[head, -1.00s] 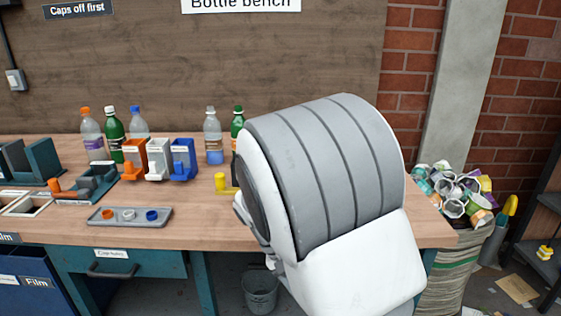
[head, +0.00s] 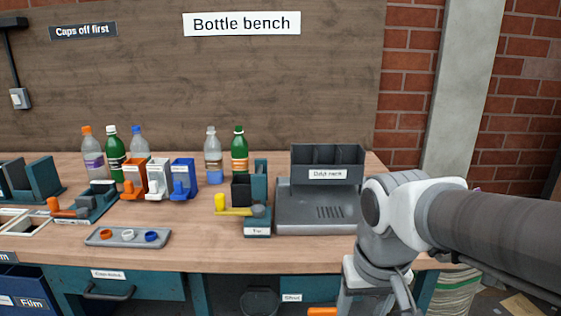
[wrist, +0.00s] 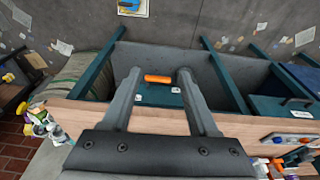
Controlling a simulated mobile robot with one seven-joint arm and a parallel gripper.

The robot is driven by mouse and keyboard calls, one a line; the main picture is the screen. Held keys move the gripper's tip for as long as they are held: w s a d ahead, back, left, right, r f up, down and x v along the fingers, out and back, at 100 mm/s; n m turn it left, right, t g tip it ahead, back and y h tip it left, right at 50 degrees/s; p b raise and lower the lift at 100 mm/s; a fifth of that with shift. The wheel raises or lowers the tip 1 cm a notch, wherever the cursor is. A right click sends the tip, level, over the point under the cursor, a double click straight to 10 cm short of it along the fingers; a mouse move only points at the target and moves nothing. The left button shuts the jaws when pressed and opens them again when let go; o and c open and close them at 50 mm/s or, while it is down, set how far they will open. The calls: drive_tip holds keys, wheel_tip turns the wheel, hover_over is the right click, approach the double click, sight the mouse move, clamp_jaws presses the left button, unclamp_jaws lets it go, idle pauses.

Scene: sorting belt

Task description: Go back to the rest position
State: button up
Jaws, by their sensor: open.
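My gripper (wrist: 158,84) is open in the wrist view, its two grey fingers apart. An orange bar (wrist: 158,78) shows between the fingertips, on a teal surface beyond them; I cannot tell how far off it is. Nothing appears held. In the head view my arm comes in from the right edge and bends down at the front right of the bench (head: 230,245). The gripper hangs low there, and its fingertips are not clearly seen. An orange piece (head: 322,312) shows at the bottom edge beside it.
Several bottles (head: 212,160) stand at the back of the bench. In front are small coloured holders (head: 182,180), a grey tray with cap rings (head: 128,237), a yellow-handled device (head: 235,208) and a grey machine (head: 318,205) close to my arm. A bucket (head: 260,302) stands below.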

drive_tip(key=s+d+r+t, duration=0.2)
drive_tip(key=s+r+t, duration=0.1)
drive_tip(key=s, duration=0.2)
wheel_tip(320, 180, up, 21)
drive_tip(key=p, duration=2.1)
drive_tip(key=shift+s+a+r, duration=0.2)
